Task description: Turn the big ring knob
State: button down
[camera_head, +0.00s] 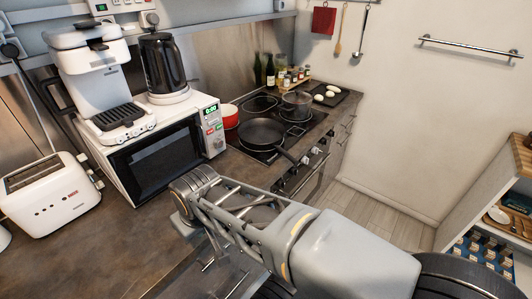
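The stove (290,172) stands along the back counter, with several small knobs (305,159) on its front panel. I cannot tell which of them, if any, is the big ring knob; at this size no ring shape shows clearly. My grey arm reaches in from the lower right and bends near the front edge of the counter. It covers part of the cabinet fronts below the counter and the near end of the stove front. My gripper cannot be made out.
A black pan (262,133) sits on the hob, its handle pointing toward the front edge. A microwave (165,150), a white toaster (48,195) and a red pot (229,117) stand on the counter. Floor (380,208) is clear before the right shelf (490,215).

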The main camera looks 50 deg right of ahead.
aim_at(280, 184)
jog(key=u, duration=0.35)
jog(key=k, duration=0.9)
jog(key=z, duration=1.75)
jog(key=i, duration=0.5)
jog(key=u, duration=0.1)
jog(key=k, duration=0.55)
jog(key=u, duration=0.6)
jog(key=i, duration=0.5)
